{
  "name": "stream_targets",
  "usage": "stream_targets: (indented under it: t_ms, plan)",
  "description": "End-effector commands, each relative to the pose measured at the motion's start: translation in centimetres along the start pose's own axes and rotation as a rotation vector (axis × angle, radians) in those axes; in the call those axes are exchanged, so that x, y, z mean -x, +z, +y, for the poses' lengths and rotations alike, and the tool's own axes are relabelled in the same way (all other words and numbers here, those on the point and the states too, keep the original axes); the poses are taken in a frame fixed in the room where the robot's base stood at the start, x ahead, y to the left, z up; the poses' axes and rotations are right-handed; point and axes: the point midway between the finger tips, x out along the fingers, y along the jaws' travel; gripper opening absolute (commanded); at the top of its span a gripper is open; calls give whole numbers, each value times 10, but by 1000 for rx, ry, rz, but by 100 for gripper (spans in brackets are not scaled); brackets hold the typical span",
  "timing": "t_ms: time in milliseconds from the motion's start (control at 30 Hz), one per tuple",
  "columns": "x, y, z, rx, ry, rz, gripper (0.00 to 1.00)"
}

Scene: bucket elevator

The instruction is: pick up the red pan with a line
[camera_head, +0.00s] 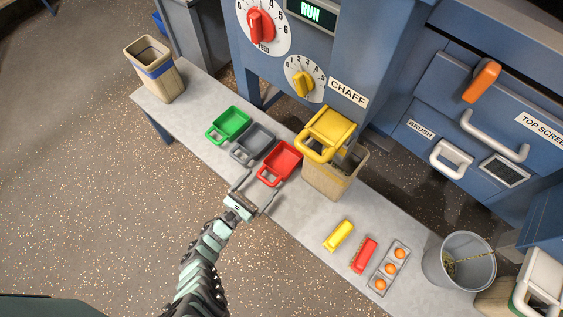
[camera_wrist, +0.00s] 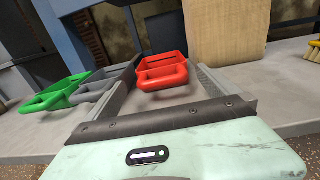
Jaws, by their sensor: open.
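The red pan (camera_head: 279,162) sits on the grey bench, the nearest to the middle of a row of three pans. Its looped handle points toward my gripper. My gripper (camera_head: 258,190) is open and empty at the bench's front edge, just short of this pan. In the wrist view the red pan (camera_wrist: 162,70) appears between my two spread fingers (camera_wrist: 168,72), ahead of them, its handle nearest. The green pan (camera_head: 229,124) is beyond that.
A tan bin (camera_head: 334,175) under a yellow chute (camera_head: 331,128) stands close right of the red pan. Another tan bin (camera_head: 155,75) is at the bench's far left. Yellow (camera_head: 339,235) and red (camera_head: 363,254) brushes, an orange-ball tray (camera_head: 376,283) and a metal bucket (camera_head: 433,262) are right.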

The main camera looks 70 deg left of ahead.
Motion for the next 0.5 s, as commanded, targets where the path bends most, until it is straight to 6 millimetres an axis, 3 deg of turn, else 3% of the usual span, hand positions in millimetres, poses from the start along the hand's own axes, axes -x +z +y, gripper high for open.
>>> stream_targets:
  t_ms: [200, 500]
  plan:
    - [-35, -2, 0, -1, -1, 0, 100]
    - [-62, -2, -1, -1, -1, -1, 100]
